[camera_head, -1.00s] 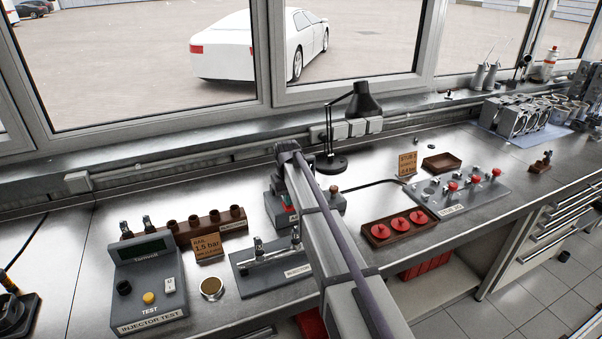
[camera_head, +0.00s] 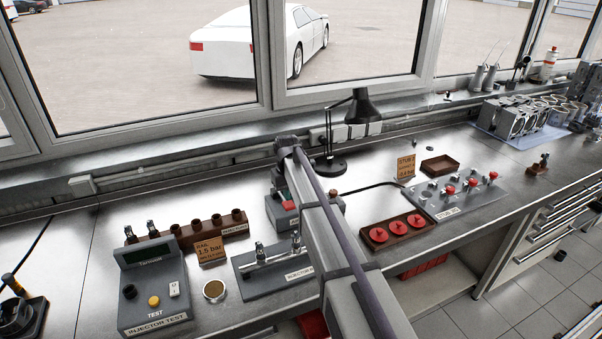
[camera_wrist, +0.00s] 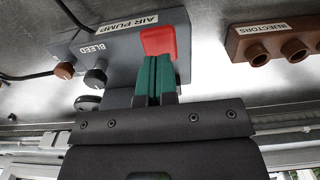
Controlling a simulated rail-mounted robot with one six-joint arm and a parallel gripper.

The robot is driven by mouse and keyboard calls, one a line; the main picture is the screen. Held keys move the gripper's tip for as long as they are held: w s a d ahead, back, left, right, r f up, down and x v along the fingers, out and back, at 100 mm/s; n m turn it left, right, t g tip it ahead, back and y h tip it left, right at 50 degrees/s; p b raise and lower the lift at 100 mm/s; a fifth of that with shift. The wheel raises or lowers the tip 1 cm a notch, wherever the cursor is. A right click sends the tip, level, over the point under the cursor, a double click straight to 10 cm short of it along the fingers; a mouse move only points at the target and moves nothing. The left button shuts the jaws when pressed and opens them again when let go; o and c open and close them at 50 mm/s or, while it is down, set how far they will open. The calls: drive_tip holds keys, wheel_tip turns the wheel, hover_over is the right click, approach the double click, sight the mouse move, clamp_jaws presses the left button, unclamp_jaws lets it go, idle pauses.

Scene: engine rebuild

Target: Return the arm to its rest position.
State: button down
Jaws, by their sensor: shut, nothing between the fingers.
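My gripper (camera_wrist: 156,80) shows in the wrist view with its two green fingers together and nothing between them. Its tips appear over or just in front of the red button (camera_wrist: 158,42) on the grey air pump box (camera_wrist: 120,40); I cannot tell whether they touch it. In the head view my arm reaches from the bottom edge up across the bench. The air pump box (camera_head: 283,216) stands partly behind the arm there, and the fingers cannot be made out clearly.
The injector test box (camera_head: 155,290), an injector rack (camera_head: 270,270) and a brown injector holder (camera_head: 232,230) stand left of the arm. A tray with red parts (camera_head: 420,228), a grey plate with red knobs (camera_head: 440,208) and a black lamp (camera_head: 362,105) stand right.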

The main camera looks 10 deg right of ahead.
idle(0.4)
drive_tip(key=s+f+m+b, duration=0.1)
drive_tip(key=s+f+b, duration=0.2)
drive_tip(key=s, duration=2.9)
drive_tip(key=shift+s+m, duration=0.4)
